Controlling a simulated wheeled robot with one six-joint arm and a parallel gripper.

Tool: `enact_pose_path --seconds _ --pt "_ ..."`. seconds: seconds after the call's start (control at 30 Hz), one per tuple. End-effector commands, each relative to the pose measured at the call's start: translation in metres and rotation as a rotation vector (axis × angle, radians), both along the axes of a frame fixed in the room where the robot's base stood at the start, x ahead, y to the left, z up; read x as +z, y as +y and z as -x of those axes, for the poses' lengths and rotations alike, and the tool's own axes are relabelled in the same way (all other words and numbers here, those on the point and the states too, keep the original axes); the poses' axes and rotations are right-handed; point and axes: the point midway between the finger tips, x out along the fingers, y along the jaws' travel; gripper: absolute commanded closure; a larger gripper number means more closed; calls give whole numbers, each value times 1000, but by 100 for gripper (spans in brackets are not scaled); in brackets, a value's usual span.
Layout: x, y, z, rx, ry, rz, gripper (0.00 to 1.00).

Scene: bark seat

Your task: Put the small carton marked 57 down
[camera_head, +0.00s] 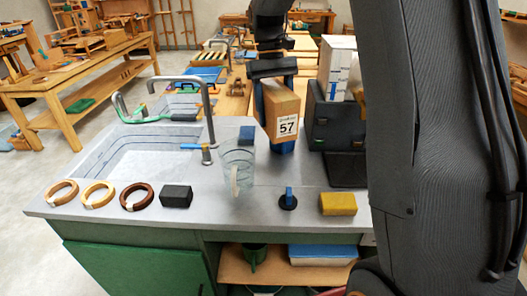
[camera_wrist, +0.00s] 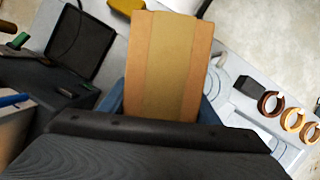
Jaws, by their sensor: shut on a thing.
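The small carton marked 57 (camera_head: 285,115) is a brown box with a white label. My gripper (camera_head: 279,100) is shut on it from above and behind, over the right part of the grey counter (camera_head: 265,180). In the wrist view the carton (camera_wrist: 165,65) fills the middle, with parts of my blue fingers (camera_wrist: 160,103) at its two sides. The carton looks upright in the head view. I cannot tell whether its bottom touches anything; something blue shows just below it.
A clear pitcher (camera_head: 238,166) stands left of the carton, near a sink (camera_head: 140,160) with a tap. A dark open case (camera_head: 338,125) is close on the right. A yellow sponge (camera_head: 338,204), black block (camera_head: 176,196) and several rings (camera_head: 98,194) line the front edge.

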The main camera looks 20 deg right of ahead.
Motion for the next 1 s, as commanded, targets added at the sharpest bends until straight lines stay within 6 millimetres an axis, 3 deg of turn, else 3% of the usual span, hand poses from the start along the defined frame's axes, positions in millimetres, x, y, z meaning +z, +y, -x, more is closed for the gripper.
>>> enact_pose_path --seconds 0.5,1.0 --pt "-111 0 2 0 5 -1 80" --pt "-166 0 1 0 2 0 80"
